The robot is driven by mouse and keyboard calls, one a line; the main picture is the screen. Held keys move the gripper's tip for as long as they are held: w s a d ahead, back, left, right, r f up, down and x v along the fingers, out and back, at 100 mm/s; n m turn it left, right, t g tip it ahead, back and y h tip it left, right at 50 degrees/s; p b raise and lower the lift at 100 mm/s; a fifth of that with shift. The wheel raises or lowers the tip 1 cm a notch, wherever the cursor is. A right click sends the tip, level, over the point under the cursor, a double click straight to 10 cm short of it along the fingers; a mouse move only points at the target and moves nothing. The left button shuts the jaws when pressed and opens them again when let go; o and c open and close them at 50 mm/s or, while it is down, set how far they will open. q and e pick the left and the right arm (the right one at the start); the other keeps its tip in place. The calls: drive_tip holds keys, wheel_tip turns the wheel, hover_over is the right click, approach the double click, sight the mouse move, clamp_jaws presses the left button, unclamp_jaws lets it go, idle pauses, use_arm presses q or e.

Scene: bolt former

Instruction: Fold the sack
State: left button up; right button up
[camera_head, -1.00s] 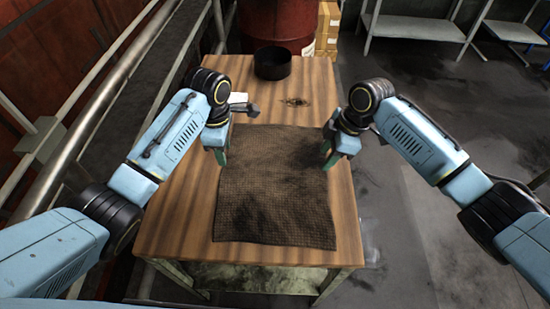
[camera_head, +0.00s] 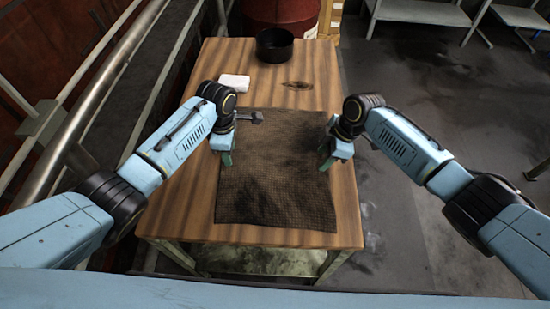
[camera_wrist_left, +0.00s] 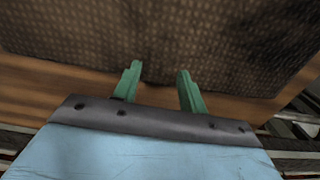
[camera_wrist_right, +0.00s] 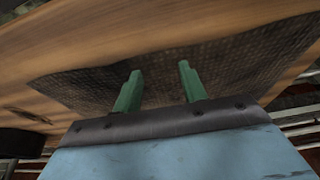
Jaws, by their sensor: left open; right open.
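The sack (camera_head: 275,185) is a dark brown woven cloth with blackish stains, lying flat and spread out on the wooden table. My left gripper (camera_head: 227,159) is at the sack's left edge, with its green fingers apart and empty. In the left wrist view, the left fingers (camera_wrist_left: 158,80) point at the sack's edge (camera_wrist_left: 170,45). My right gripper (camera_head: 326,162) is at the sack's right edge, open and empty. In the right wrist view, its fingers (camera_wrist_right: 160,80) reach over the sack's margin (camera_wrist_right: 225,62). I cannot tell whether either gripper touches the cloth.
The wooden table (camera_head: 185,215) has bare strips around the sack. A black round bowl (camera_head: 274,45) stands at its far end, with a folded white cloth (camera_head: 234,82) nearer on the left. A metal railing (camera_head: 75,115) runs along the left. A red barrel (camera_head: 282,14) stands behind.

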use_arm(q)
drive_tip(key=shift+f, duration=0.15)
use_arm(e)
drive_tip(key=shift+f, duration=0.15)
use_arm(q)
drive_tip(key=shift+c, duration=0.3)
use_arm(e)
drive_tip(key=shift+c, duration=0.3)
use_arm(q)
drive_tip(key=shift+s, duration=0.1)
clamp_jaws()
use_arm(e)
drive_tip(key=shift+s, duration=0.1)
clamp_jaws()
